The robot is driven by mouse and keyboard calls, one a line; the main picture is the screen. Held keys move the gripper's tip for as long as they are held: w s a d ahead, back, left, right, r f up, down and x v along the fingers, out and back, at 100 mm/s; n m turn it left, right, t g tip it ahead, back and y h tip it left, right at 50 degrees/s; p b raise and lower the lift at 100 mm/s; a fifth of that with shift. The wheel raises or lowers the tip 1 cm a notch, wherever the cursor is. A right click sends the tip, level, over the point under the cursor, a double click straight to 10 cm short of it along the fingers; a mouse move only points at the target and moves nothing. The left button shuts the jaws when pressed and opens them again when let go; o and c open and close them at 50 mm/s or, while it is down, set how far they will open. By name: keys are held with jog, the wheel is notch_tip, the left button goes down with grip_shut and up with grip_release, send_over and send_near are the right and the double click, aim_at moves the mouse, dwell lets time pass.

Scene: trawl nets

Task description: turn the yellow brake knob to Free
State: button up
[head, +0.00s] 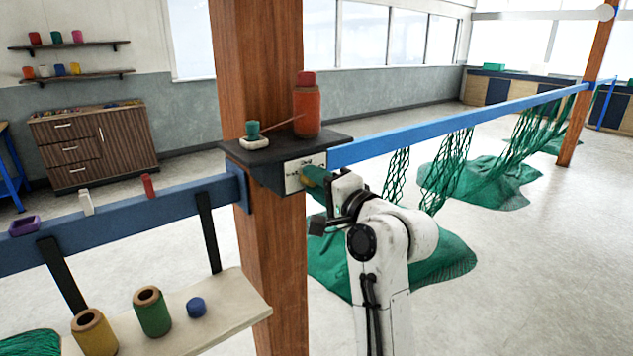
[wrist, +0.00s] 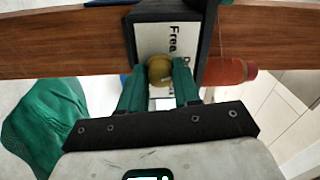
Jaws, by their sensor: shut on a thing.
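The yellow brake knob (wrist: 159,70) sits on the white label plate (wrist: 178,42) on the front of a dark box fixed to the wooden post. The word "Free" shows on the plate beside the knob in the wrist view; the rest of the lettering is partly hidden. My gripper (wrist: 159,82) has its green fingers shut on the knob, one on each side. In the head view the knob (head: 312,180) shows only partly, behind my gripper (head: 316,184). I cannot tell which way the knob points.
A blue rail (head: 450,123) with green nets runs right from the wooden post (head: 255,60). A shelf (head: 225,312) at lower left holds spools.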

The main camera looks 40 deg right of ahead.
jog(key=n, duration=0.4)
jog(key=shift+n, duration=0.3)
jog(key=shift+f+n, duration=0.1)
jog(key=shift+n, duration=1.8)
jog(key=o, duration=1)
jog(key=shift+s, duration=0.1)
jog(key=s+b, duration=0.2)
jog(key=s, duration=0.8)
jog(key=shift+s+d+f, duration=0.15)
jog(key=shift+s+d, duration=0.1)
jog(key=shift+s, duration=0.05)
